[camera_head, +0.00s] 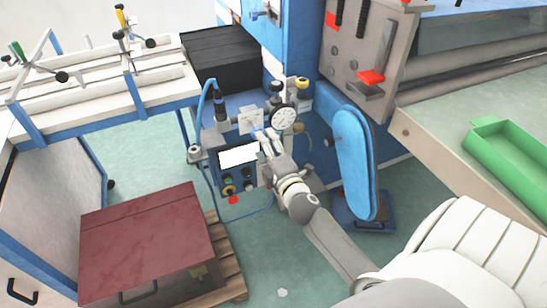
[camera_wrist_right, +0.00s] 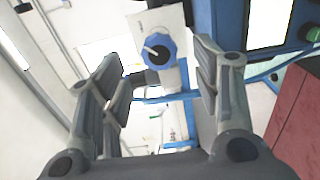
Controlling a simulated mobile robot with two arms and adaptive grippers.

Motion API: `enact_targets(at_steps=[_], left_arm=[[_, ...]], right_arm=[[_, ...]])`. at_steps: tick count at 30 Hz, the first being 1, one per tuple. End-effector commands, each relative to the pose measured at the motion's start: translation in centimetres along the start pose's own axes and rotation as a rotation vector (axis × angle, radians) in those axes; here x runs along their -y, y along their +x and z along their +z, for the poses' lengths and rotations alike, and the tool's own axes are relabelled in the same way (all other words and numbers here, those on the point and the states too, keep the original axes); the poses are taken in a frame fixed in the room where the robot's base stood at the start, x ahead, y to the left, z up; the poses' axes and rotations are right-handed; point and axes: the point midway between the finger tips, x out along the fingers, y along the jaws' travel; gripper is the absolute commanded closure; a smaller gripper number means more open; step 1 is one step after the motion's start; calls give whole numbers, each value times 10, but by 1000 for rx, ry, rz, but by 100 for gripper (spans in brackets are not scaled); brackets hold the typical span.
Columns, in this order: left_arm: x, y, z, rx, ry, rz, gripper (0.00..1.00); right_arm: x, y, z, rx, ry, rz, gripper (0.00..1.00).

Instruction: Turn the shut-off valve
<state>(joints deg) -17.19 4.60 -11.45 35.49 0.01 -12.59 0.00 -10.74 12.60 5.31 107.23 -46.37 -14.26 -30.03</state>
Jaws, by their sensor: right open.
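The shut-off valve appears to be the round blue knob (camera_wrist_right: 158,48) with a white pointer on a light plate (camera_wrist_right: 150,20) in the right wrist view. My right gripper (camera_wrist_right: 160,80) is open and empty there, one finger on each side of the picture. The knob shows between and beyond the fingers, toward the top, with no visible contact. In the head view my right gripper (camera_head: 264,140) reaches up to the plate (camera_head: 251,121), just left of a round gauge (camera_head: 284,118). The gripper partly hides the knob there. My left gripper is not in view.
A control box with a white screen (camera_head: 239,156) and buttons stands left of the gripper. A blue guard (camera_head: 355,163) is on the right. A dark red box (camera_head: 145,240) on a pallet is at lower left, and a green tray (camera_head: 510,160) at far right.

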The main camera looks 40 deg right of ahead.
Motion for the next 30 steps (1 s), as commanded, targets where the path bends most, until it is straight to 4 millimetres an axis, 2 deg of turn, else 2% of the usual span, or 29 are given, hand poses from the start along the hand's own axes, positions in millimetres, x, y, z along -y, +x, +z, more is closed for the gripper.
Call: enact_targets(at_steps=[3, 10, 15, 30], left_arm=[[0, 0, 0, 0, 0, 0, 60], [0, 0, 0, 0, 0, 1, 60], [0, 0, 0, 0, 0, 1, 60], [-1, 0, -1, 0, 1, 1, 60]], right_arm=[[1, -25, 0, 0, 2, -2, 42], [0, -52, 0, 0, 0, 0, 42], [0, -58, 0, 1, -1, 0, 42], [1, -58, 0, 0, 1, -1, 42]])
